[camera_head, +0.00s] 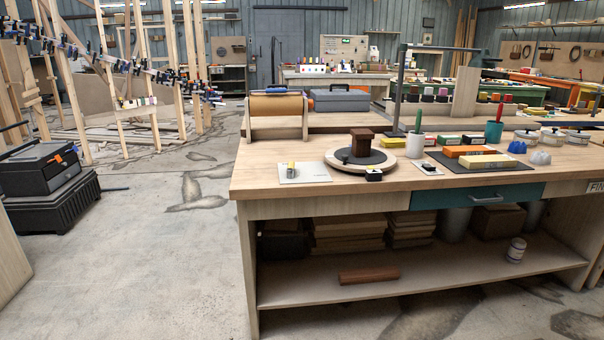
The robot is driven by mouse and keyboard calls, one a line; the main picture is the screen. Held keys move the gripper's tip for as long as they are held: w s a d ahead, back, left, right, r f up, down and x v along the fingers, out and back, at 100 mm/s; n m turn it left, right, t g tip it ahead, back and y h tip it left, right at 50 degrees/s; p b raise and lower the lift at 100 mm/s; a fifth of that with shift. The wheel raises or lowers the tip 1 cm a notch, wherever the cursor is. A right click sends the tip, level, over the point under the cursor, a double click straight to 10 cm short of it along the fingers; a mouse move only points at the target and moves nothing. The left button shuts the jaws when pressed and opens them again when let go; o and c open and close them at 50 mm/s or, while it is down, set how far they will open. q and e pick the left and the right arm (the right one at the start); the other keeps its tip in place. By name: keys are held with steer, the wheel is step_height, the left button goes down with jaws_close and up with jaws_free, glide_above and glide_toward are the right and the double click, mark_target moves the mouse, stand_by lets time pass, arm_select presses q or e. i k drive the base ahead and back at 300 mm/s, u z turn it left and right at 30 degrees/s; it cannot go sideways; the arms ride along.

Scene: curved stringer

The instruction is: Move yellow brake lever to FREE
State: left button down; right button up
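A small dark block (373,175) with a light top sits at the front edge of a round turntable (334,163). The turntable has a wooden rim, a dark top and a brown block (362,141) on it. I cannot tell which small piece is the brake lever, nor read any FREE marking. Neither of my grippers is in view.
Sharpening stones (486,161) lie on a dark mat right of the turntable. A white cup (415,146) and a teal cup (493,132) hold upright tools. A paper roll (276,105) stands at the back left. The bench's front left top is mostly clear. Floor is open at left.

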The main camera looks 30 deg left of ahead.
mark_target(291, 165)
steer(key=z, duration=0.65)
steer(key=i, duration=1.5)
steer(key=u, duration=0.6)
